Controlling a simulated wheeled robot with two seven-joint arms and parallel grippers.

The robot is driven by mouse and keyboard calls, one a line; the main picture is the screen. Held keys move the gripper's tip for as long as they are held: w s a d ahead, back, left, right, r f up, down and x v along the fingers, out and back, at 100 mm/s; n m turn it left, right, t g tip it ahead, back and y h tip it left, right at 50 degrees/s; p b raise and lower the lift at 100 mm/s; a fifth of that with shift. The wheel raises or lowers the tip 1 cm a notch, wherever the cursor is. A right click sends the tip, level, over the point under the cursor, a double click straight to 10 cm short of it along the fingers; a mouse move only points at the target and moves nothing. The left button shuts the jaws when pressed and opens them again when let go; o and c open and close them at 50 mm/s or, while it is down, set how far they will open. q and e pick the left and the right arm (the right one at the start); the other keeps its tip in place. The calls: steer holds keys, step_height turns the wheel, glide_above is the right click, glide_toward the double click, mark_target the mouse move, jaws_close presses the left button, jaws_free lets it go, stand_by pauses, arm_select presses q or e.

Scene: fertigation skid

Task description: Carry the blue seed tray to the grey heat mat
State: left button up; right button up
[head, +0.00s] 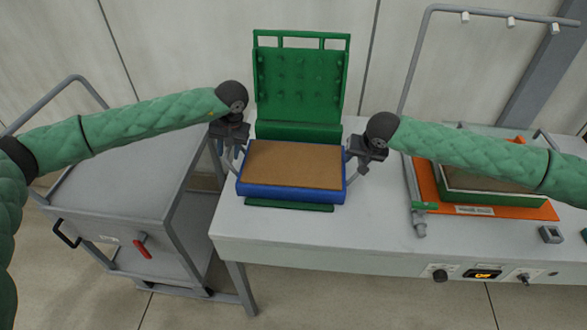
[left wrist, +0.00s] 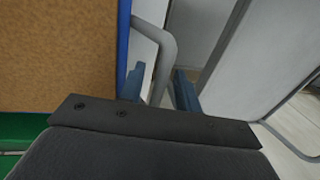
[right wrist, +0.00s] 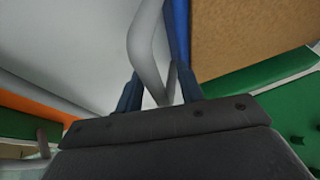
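The blue seed tray (head: 290,192), filled with brown soil, sits on the green base of an upright green panel (head: 300,85) on the bench. A grey loop handle stands out at each side. My left gripper (head: 230,150) is at the left handle (left wrist: 168,50); its fingers are apart on either side of the bar. My right gripper (head: 366,160) is at the right handle (right wrist: 146,45), its fingers also apart around the bar. I cannot pick out a grey heat mat; an orange mat (head: 427,185) at the right carries a green-sided tray (head: 500,197).
A grey trolley (head: 130,215) with a red lever stands left of the bench. A grey pipe frame (head: 408,180) with nozzles rises over the orange mat. The pale bench top (head: 375,215) is clear between the blue tray and that frame.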

arm_select(q)
jaws_close()
arm_select(e)
jaws_close()
stand_by(1.1)
